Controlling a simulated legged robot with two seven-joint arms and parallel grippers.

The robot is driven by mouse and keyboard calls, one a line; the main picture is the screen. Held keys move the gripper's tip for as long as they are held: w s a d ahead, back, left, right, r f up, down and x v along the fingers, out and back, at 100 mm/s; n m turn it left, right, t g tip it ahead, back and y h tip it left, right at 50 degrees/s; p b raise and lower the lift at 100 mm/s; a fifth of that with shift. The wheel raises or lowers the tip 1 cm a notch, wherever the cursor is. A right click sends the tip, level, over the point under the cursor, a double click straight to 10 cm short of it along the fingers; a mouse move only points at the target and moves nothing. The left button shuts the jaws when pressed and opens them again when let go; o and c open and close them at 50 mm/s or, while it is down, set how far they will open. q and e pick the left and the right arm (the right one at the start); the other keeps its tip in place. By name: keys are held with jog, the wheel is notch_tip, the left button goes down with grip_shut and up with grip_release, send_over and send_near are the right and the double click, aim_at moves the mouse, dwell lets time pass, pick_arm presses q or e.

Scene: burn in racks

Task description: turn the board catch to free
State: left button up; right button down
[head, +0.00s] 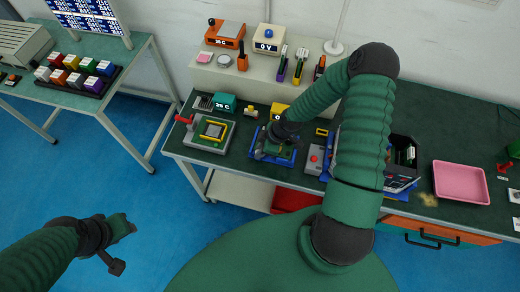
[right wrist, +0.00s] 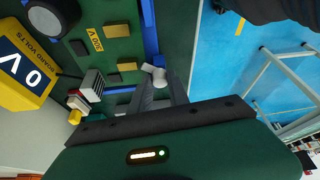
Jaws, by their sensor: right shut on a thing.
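The green circuit board (head: 284,147) sits in a blue holder (head: 287,163) on the bench. In the right wrist view the board (right wrist: 110,50) fills the upper middle and carries yellow blocks, with a blue edge (right wrist: 150,45) beside it. My right gripper (head: 261,152) is at the left side of the holder. Its fingers (right wrist: 158,92) are shut on a small pale knob (right wrist: 154,73) at the board's edge, which looks like the board catch. The fingers partly hide it, so its turn angle is unclear. My left gripper (head: 122,248) hangs over the floor, away from the bench; its jaws are unclear.
A yellow board volts meter (right wrist: 25,75) reading 0 stands close by the board. A grey fixture with a red handle (head: 209,134) stands left of the holder, and a grey box with a red button (head: 315,160) right. A pink tray (head: 460,182) lies farther right.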

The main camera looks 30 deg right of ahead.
jog(key=shift+m, duration=0.9)
jog(key=m+t+h+b, duration=0.1)
jog(key=m, duration=0.2)
jog(key=shift+a+m+h, duration=0.1)
jog(key=shift+m+h, duration=0.2)
jog(key=m+h, duration=0.1)
jog(key=m, duration=0.1)
jog(key=m+h+b, duration=0.1)
jog(key=m, duration=0.1)
jog(key=shift+a+r+m+t, duration=0.1)
jog(key=shift+a+m+t, duration=0.05)
jog(key=shift+m+t, duration=0.2)
jog(key=shift+m, duration=0.25)
jog(key=c, duration=1.3)
grip_release()
jog(key=shift+o, duration=0.2)
